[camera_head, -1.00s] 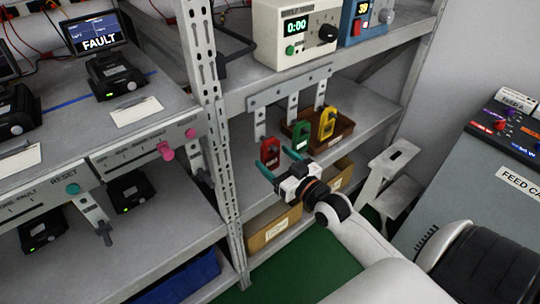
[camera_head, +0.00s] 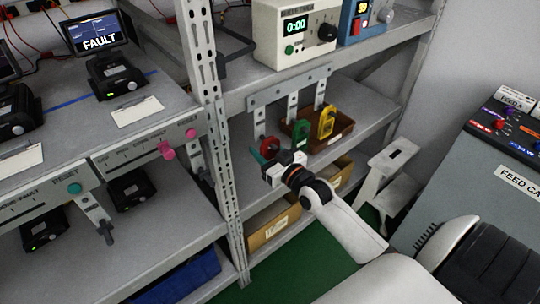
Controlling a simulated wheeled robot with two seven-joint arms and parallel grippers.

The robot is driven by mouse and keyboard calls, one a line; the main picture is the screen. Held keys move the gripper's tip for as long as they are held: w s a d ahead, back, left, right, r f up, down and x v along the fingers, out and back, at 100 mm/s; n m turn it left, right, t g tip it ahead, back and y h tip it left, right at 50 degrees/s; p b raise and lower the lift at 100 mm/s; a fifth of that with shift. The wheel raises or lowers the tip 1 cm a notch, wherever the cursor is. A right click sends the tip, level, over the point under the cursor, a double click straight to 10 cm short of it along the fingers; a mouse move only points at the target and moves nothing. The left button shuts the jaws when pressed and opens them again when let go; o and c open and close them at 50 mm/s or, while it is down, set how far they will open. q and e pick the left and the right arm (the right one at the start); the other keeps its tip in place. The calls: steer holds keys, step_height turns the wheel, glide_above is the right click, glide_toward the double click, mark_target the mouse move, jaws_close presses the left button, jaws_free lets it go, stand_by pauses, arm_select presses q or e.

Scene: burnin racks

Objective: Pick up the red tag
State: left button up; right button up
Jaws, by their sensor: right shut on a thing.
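The red tag (camera_head: 270,146) hangs at the lower end of the leftmost metal strip on the right-hand rack. My right gripper (camera_head: 268,154) is at the tag, its teal fingers shut on it, and the gripper body hides the tag's lower part. A green tag (camera_head: 300,131) and a yellow tag (camera_head: 326,122) hang to the right of it, apart from the gripper. My left gripper is not in view.
A brown tray (camera_head: 341,128) stands behind the green and yellow tags. Cardboard bins (camera_head: 272,229) sit on the shelf below. A rack upright (camera_head: 213,130) stands left of the gripper. A grey step stool (camera_head: 387,172) is at the right.

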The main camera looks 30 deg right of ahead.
steer(key=shift+r, duration=0.1)
steer(key=shift+r, duration=0.6)
steer(key=s+d+r, duration=0.1)
steer(key=s, duration=1.7)
steer(key=shift+d+r, duration=0.15)
steer(key=shift+d, duration=0.05)
steer(key=shift+s, duration=0.1)
steer(key=s+p, duration=0.2)
steer(key=s, duration=0.5)
steer(key=shift+s+d, duration=0.15)
steer(key=shift+d, duration=0.15)
stand_by(1.3)
